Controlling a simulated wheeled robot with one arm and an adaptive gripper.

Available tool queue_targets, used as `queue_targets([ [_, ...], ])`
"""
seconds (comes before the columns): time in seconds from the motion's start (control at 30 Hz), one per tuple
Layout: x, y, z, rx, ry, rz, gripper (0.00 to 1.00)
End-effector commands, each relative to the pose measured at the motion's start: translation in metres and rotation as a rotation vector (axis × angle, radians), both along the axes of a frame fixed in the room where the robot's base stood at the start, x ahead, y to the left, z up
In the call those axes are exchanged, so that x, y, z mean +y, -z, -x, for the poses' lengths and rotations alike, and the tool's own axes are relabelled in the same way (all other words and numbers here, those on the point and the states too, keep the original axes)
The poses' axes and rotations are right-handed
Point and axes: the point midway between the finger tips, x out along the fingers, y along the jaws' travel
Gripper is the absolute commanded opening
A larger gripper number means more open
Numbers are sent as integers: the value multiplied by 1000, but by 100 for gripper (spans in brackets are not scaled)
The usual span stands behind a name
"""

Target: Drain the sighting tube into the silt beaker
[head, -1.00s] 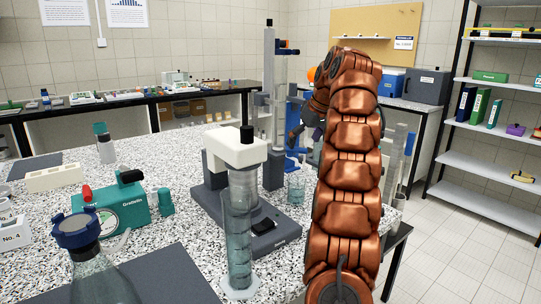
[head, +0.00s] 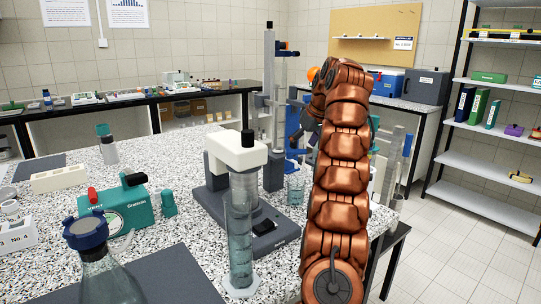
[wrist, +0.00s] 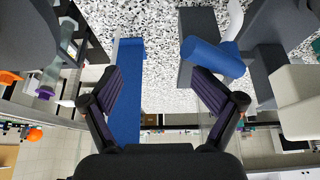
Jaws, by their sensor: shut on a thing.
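A tall clear tube on a grey column (head: 269,90) stands at the back of the bench, with blue fittings (head: 292,163) low on it. I take it for the sighting tube. A small clear beaker (head: 295,188) stands on the bench below the fittings. My gripper (head: 303,138) is beside the column, partly hidden by my arm. In the wrist view my gripper (wrist: 153,75) has a blue bar (wrist: 128,95) by its left finger and a blue cylinder (wrist: 212,57) by its right fingertip. It is shut on a blue fitting; its exact grip is unclear.
A white-topped grey device (head: 235,150) and a tall clear cylinder (head: 239,235) stand left of my arm. A flask (head: 100,275) with a blue cap and a green box (head: 122,208) are at the left. More clear tubes (head: 393,160) stand at the right.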

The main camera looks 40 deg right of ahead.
Motion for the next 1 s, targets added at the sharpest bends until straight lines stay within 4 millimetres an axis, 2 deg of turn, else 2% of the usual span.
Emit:
queue_targets([
  [0.03,-1,7,1,6,2,-8,26],
  [0.07,0,4,3,4,1,-8,4],
  [0.1,3,-1,5,-1,1,-6,0],
  [0.27,27,-29,6,-18,-4,24,0],
  [0.37,37,-37,3,-19,-5,41,0],
  [0.43,36,-37,2,-19,-6,40,0],
  [0.63,17,-28,1,-22,-5,21,0],
  [0.9,28,-35,-3,-18,-9,28,0],
  [1.0,24,-35,-7,-18,-10,26,0],
])
